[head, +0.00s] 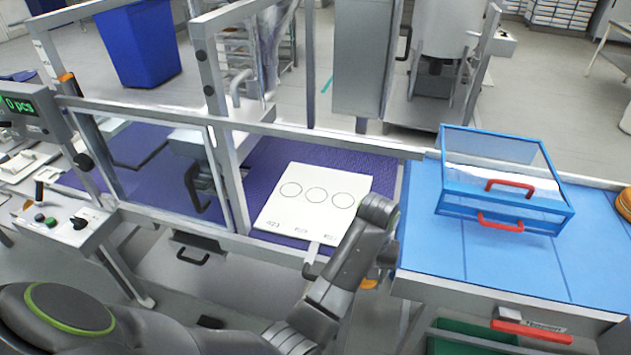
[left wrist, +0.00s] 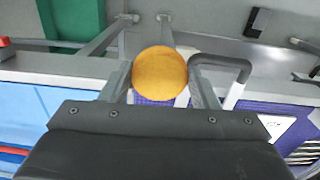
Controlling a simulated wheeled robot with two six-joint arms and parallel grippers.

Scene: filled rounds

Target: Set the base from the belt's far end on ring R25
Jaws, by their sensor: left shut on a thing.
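A round golden-brown base (left wrist: 160,74) sits between the fingers of my left gripper (left wrist: 160,82), which is shut on it. In the head view only a small orange edge of the base (head: 370,284) shows under my arm, near the gap between belt and blue table; the fingers are hidden there. A white board (head: 285,218) with three empty ring outlines lies flat on the purple belt (head: 262,166), left of my wrist. The ring labels are small; the left one seems to read 023, the others are unclear. My right gripper is not in view.
A blue table (head: 425,245) at the right carries a clear-walled blue box (head: 505,213) with red handles. A metal-framed guard (head: 160,180) stands over the belt left of the board. A green bin (head: 470,338) is below the table.

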